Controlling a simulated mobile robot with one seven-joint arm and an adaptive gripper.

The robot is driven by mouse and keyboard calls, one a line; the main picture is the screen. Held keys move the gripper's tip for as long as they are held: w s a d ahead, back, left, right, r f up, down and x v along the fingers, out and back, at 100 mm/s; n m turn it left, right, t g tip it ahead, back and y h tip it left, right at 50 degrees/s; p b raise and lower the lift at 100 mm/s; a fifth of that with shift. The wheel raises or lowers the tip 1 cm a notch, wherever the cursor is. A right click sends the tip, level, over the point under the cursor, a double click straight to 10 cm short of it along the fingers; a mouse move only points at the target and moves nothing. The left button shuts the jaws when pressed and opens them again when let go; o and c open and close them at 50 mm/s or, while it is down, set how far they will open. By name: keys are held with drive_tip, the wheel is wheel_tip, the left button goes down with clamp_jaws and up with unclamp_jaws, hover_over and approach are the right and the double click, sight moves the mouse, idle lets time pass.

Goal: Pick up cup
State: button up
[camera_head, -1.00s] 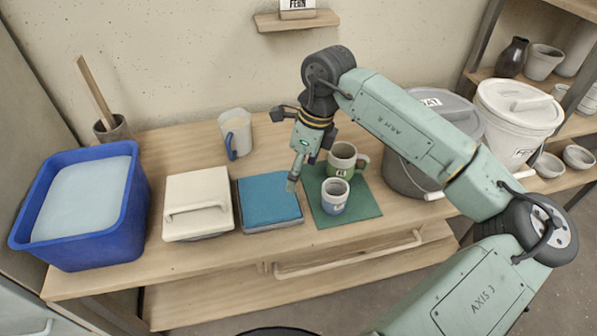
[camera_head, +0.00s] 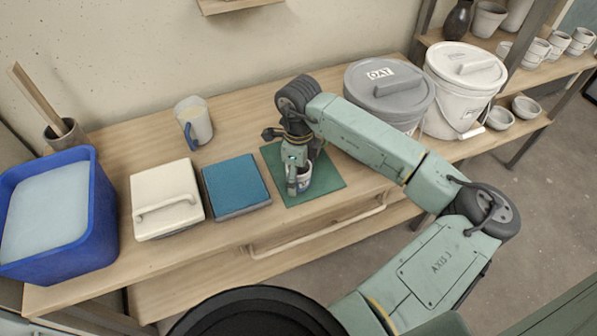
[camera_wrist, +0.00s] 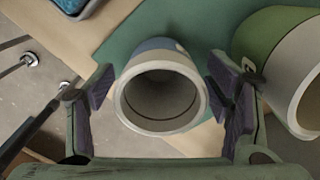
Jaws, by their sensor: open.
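A small blue and cream cup (camera_wrist: 158,62) stands upright on the green mat (camera_head: 329,179). In the wrist view its open mouth faces me, and it lies between the two fingers of my open gripper (camera_wrist: 162,95), with a visible gap on each side. In the head view my gripper (camera_head: 297,181) is down at the cup (camera_head: 306,178) and covers much of it. A green mug (camera_wrist: 262,42) with a pale rim stands to the right of the cup in the wrist view, close to the right finger. In the head view the arm mostly hides the mug.
A blue tile-like block (camera_head: 235,184), a white lidded box (camera_head: 165,198) and a blue tub (camera_head: 88,222) stand to the left on the wooden table. A jug (camera_head: 196,118) stands behind. Grey (camera_head: 388,98) and white (camera_head: 462,95) lidded buckets stand to the right.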

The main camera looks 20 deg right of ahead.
drive_tip(key=shift+f, duration=0.55)
drive_tip(key=c, duration=1.4)
